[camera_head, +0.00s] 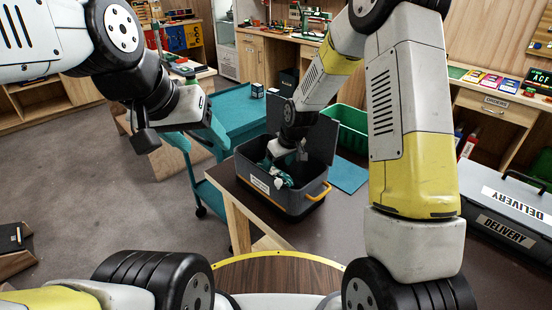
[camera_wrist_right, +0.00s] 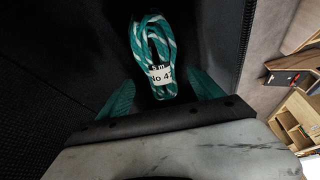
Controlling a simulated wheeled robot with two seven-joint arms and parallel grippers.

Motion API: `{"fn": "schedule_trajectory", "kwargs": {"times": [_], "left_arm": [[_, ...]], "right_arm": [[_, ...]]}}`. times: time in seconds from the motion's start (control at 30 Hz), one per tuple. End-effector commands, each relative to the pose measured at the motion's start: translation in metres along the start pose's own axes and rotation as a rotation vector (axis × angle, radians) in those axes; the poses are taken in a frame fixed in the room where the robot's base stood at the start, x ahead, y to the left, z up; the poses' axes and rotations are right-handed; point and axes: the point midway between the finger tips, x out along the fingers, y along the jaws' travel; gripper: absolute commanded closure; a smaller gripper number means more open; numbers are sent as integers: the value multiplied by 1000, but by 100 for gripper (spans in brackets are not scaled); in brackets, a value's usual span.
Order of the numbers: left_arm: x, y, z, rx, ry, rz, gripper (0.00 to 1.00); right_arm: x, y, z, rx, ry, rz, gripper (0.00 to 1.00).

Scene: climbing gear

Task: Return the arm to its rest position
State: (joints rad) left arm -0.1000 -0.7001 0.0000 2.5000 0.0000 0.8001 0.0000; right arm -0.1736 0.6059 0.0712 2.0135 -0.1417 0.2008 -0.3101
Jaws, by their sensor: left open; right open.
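My right arm reaches down from the upper right into an open grey box (camera_head: 273,203) on the dark table. My right gripper (camera_head: 278,172) is inside the box, open. A teal and white coiled rope (camera_wrist_right: 152,50) with a white "5 m No 47" tag lies between its fingers in the right wrist view, on the box's dark inside. Whether the fingers touch the rope cannot be told. My left gripper (camera_head: 212,135) is open and empty, in the air left of the box, in front of the teal cart.
A teal cart (camera_head: 238,113) stands behind and left of the box. A green crate (camera_head: 352,131) is behind it on the right, with a blue mat (camera_head: 346,175) nearby. A grey delivery case (camera_head: 505,212) stands at the far right. Grey floor lies open at the left.

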Motion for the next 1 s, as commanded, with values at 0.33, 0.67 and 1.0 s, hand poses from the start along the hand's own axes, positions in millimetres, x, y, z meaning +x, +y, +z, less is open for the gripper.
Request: {"fn": "schedule_trajectory", "kwargs": {"times": [0.33, 0.67, 1.0], "left_arm": [[0, 0, 0, 0, 0, 0, 37], [0, 0, 0, 0, 0, 0, 37], [0, 0, 0, 0, 0, 0, 37]], "right_arm": [[-27, 0, 0, 0, 0, 0, 24], [-27, 0, 0, 0, 0, 0, 24], [-125, 14, 10, 101, 35, 54, 24]]}}
